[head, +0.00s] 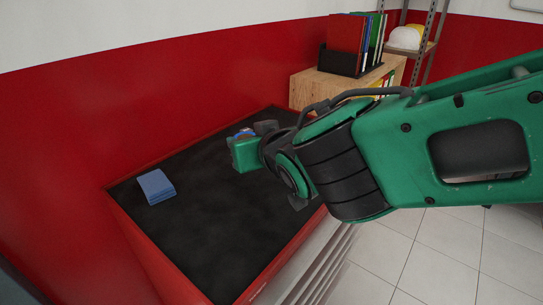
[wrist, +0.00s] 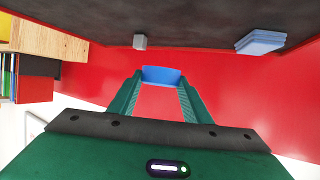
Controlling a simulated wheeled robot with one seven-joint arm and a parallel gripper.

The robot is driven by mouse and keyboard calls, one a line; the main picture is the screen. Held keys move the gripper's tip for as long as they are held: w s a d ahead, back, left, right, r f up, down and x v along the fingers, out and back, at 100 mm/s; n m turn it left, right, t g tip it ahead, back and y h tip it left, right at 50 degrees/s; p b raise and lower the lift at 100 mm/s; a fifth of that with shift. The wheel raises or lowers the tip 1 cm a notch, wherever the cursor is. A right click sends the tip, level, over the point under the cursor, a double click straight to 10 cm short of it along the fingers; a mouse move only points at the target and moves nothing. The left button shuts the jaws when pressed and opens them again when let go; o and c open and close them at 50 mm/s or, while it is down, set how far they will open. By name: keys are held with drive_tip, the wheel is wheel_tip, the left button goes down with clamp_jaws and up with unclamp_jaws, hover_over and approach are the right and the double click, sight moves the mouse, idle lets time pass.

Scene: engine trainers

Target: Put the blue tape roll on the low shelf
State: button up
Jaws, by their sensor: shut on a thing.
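My gripper (head: 243,140) is above the far part of the black bench top in the head view, and my arm crosses in from the right. In the wrist view its two green fingers (wrist: 161,92) are closed on the blue tape roll (wrist: 162,75) at their tips. Only a small part of the roll (head: 246,132) shows in the head view, behind the green finger. A low wooden shelf unit (head: 318,90) stands beyond the bench's far end, partly hidden by my arm; it also shows in the wrist view (wrist: 48,38).
Blue folded cloths or pads (head: 156,186) lie on the black-topped red bench (head: 225,240). A small grey block (head: 266,127) sits near my gripper. A black holder with binders (head: 352,48) stands on the wooden unit. A metal rack (head: 428,40) with helmets is behind. Tiled floor (head: 440,260) is clear at right.

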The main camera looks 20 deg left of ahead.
drive_tip(key=w+d+f, duration=0.2)
drive_tip(key=w, duration=0.1)
drive_tip(key=w+d+f, duration=0.2)
drive_tip(key=w, duration=0.1)
drive_tip(key=w+d+f, duration=0.1)
drive_tip(key=w+f, duration=0.1)
drive_tip(key=w, duration=0.1)
drive_tip(key=shift+w+d+f, duration=0.35)
drive_tip(key=shift+d, duration=0.05)
drive_tip(key=shift+w+f, duration=0.1)
drive_tip(key=shift+f, duration=2)
drive_tip(key=o, duration=1)
drive_tip(key=shift+o, duration=0.2)
drive_tip(key=shift+s+d+r, duration=0.2)
drive_tip(key=shift+s+d, duration=0.1)
drive_tip(key=v, duration=1.1)
drive_tip(key=shift+r, duration=0.1)
